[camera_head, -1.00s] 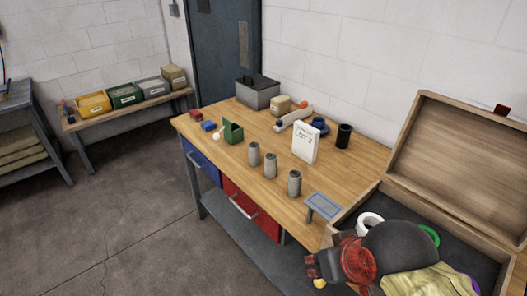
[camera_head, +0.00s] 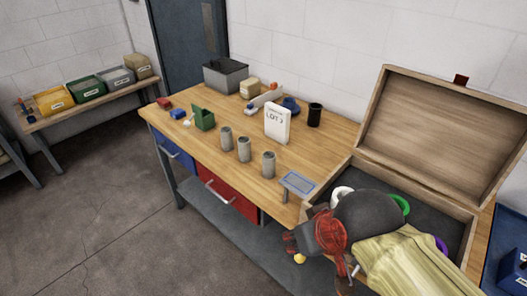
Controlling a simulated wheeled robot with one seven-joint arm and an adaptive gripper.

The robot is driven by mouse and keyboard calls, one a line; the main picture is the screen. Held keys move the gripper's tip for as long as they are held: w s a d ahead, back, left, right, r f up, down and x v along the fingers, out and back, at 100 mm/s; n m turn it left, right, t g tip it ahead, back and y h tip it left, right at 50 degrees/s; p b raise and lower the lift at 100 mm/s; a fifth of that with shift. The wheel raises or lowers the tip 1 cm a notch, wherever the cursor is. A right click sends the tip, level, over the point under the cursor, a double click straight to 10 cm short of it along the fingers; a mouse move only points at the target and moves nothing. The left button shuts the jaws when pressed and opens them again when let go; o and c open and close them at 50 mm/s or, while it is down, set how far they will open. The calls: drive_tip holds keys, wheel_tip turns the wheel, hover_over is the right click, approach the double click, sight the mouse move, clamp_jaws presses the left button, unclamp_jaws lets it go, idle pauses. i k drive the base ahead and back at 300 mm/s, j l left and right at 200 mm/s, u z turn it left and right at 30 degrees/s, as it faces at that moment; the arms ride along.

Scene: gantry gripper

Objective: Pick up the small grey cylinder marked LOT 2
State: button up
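Three similar small grey cylinders stand upright in a row on the wooden workbench (camera_head: 225,100): a left one (camera_head: 227,139), a middle one (camera_head: 244,150) and a right one (camera_head: 269,165). I cannot read a mark on any of them, so I cannot tell which is LOT 2. A white card (camera_head: 277,124) with blurred lettering that seems to begin with LOT stands upright just behind the row.
A green holder (camera_head: 204,118) and black cup (camera_head: 314,115) flank the cylinders.

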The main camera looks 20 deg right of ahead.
sight(244, 143)
drive_tip(key=i+j+z, duration=0.15)
drive_tip(key=z, duration=0.25)
drive_tip(key=i+j+z, duration=0.1)
drive_tip(key=z, duration=0.35)
drive_tip(key=j+z, duration=0.25)
drive_tip(key=z, duration=0.15)
drive_tip(key=i, duration=0.05)
